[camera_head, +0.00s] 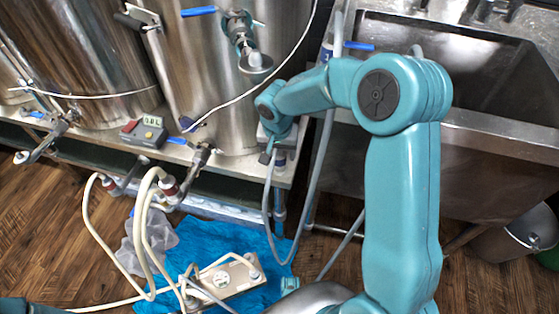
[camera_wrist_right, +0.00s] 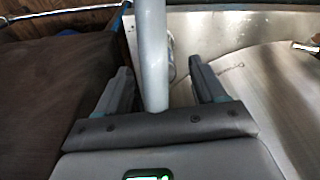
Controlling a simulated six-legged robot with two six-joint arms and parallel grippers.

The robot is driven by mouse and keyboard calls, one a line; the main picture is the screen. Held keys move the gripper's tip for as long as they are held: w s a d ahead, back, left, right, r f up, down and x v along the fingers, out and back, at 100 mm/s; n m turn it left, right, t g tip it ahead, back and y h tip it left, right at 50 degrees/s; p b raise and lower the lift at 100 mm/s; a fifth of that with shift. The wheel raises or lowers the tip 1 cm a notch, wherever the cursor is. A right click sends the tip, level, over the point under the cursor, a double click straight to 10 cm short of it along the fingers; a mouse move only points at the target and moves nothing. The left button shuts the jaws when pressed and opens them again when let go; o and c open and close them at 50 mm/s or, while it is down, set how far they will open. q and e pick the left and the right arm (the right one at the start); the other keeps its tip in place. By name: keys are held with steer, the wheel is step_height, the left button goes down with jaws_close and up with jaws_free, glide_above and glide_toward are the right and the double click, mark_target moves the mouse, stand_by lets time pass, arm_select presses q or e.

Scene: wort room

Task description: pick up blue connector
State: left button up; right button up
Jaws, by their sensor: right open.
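I cannot pick out the blue connector for certain. My right gripper (camera_head: 276,152) hangs at the front edge of the steel shelf, beside the tank, partly hidden. In the right wrist view its two fingers (camera_wrist_right: 161,82) are apart, and a grey hose (camera_wrist_right: 153,50) runs up between them. Whether the hose touches either finger I cannot tell. My left gripper is out of view.
A steel sink (camera_head: 440,70) stands at the right. A small box with buttons (camera_head: 144,133) sits on the shelf (camera_head: 232,176). Cream hoses (camera_head: 88,215) loop down to a pump (camera_head: 232,277) on a blue cloth (camera_head: 200,240). A grey hose (camera_head: 313,185) hangs near my right arm.

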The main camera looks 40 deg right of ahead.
steer(key=shift+w+d+f, duration=0.15)
steer(key=shift+f, duration=0.6)
steer(key=shift+r, duration=0.1)
steer(key=c, duration=1.2)
steer(key=shift+c, duration=0.2)
